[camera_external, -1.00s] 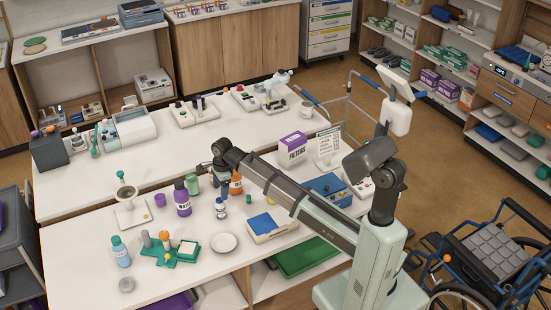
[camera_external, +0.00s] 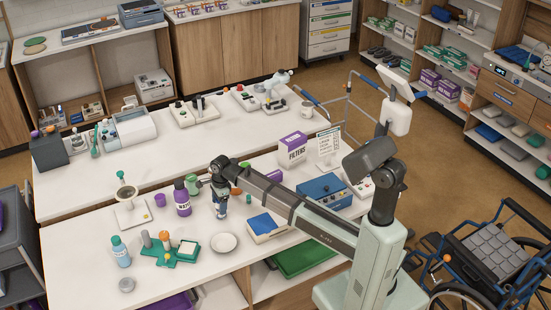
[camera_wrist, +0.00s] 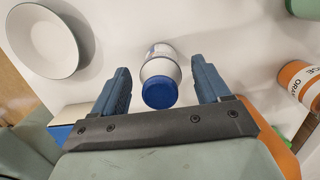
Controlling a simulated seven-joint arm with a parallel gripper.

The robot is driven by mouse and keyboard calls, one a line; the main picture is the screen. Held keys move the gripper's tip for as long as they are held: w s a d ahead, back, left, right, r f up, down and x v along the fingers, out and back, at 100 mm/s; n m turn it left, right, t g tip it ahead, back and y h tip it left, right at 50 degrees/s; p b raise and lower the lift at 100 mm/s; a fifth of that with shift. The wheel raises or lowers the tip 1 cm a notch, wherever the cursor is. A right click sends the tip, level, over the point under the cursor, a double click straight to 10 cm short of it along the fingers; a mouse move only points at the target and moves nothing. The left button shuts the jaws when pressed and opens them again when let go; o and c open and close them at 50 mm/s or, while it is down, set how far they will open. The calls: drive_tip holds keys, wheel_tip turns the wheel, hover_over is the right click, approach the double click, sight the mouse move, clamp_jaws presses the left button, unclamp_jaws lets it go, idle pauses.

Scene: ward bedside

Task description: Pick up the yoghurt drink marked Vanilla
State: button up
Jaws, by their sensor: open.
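A small white bottle with a blue cap (camera_wrist: 161,91) stands between the fingers of my gripper (camera_wrist: 161,68) in the wrist view. Gaps show on both sides of it, so the fingers are open and not touching it. Its label is turned away and I cannot read a flavour. In the external view my gripper (camera_external: 220,194) points down right over this bottle (camera_external: 222,211) and hides its upper part.
A white bowl (camera_external: 223,243) is close in front of the bottle. A purple bottle (camera_external: 182,202) and a green container (camera_external: 192,184) stand to the left. A blue-topped box (camera_external: 264,226) is to the right. The counter's front left holds a green tray (camera_external: 186,257) and a light-blue bottle (camera_external: 121,252).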

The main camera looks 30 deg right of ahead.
drive_tip(key=shift+f, duration=0.1)
drive_tip(key=c, duration=1.3)
drive_tip(key=shift+o, duration=0.2)
